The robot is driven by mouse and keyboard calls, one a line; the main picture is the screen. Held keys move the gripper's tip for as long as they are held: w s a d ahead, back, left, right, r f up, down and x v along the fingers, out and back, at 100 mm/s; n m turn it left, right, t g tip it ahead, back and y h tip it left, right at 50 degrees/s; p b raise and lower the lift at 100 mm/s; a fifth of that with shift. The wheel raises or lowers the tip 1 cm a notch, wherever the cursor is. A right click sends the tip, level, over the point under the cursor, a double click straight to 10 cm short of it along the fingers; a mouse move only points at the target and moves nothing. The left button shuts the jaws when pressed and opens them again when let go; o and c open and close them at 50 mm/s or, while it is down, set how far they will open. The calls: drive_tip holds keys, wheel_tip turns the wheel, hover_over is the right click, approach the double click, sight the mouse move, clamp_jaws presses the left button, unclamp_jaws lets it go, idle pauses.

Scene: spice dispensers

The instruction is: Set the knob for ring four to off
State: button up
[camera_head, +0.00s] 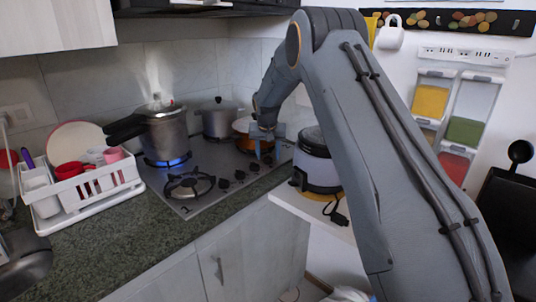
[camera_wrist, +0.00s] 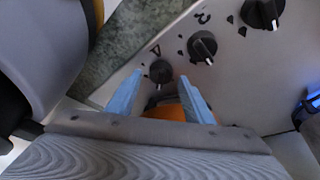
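My gripper (camera_wrist: 160,97) is open, its two blue fingers spread apart. In the wrist view a round black knob (camera_wrist: 160,71) shows just beyond and between the fingertips, with no clear contact. A small mark beside it looks like a 4. Two more black knobs (camera_wrist: 202,47) and (camera_wrist: 262,12) lie farther up and right. In the head view my gripper (camera_head: 266,143) points down at the right end of the knob row on the grey hob (camera_head: 205,200), by an orange pan (camera_head: 243,126). The knob under it is hidden there.
A pressure cooker (camera_head: 165,132) stands over a lit blue flame (camera_head: 168,161). A grey pot (camera_head: 217,120) is behind. A white dish rack (camera_head: 80,188) is left. The front-left burner (camera_head: 188,185) is bare.

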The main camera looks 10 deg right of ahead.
drive_tip(key=c, duration=0.9)
drive_tip(key=shift+n, duration=0.3)
drive_tip(key=n+y+b, duration=0.1)
drive_tip(key=n, duration=0.1)
drive_tip(key=shift+d+n, duration=0.15)
drive_tip(key=shift+n, duration=0.15)
drive_tip(key=shift+f+n+y+b, duration=0.1)
drive_tip(key=shift+n+y+b, duration=0.8)
drive_tip(key=shift+n+b, duration=0.75)
drive_tip(key=shift+d+n, duration=0.1)
drive_tip(key=shift+n, duration=0.25)
drive_tip(key=shift+c, duration=0.2)
drive_tip(key=o, duration=1)
